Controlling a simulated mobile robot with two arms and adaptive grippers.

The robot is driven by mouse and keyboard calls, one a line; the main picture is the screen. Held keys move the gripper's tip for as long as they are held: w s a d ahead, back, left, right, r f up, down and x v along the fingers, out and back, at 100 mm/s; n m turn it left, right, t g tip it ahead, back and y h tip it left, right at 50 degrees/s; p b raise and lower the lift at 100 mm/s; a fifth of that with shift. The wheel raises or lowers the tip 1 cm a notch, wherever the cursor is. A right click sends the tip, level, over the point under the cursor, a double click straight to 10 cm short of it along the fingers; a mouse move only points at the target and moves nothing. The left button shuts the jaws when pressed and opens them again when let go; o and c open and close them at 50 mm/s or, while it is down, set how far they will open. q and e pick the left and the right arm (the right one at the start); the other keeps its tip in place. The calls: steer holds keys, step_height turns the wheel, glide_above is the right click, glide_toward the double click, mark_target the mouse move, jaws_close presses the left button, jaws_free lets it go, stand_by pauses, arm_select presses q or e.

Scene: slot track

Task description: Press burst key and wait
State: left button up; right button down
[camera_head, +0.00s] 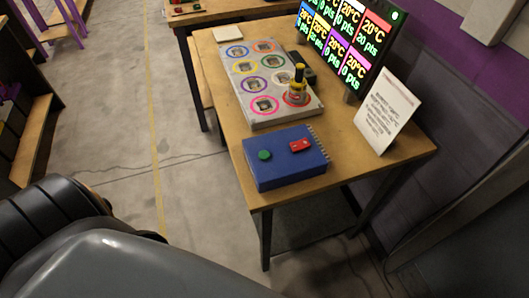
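A blue box (286,160) lies near the front edge of the wooden table (357,168). I cannot read any label that marks the burst key. A grey board (262,115) with several coloured rings lies behind the box. A yellow and black upright piece (298,82) stands on the board's right side, at a red ring. Neither of my grippers is in view.
A screen (345,38) showing temperatures and points stands at the table's back right. A white card with text (388,111) leans in front of it. A small pale pad (226,33) lies at the far left corner. Floor left of the table is clear, with a cable (150,167).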

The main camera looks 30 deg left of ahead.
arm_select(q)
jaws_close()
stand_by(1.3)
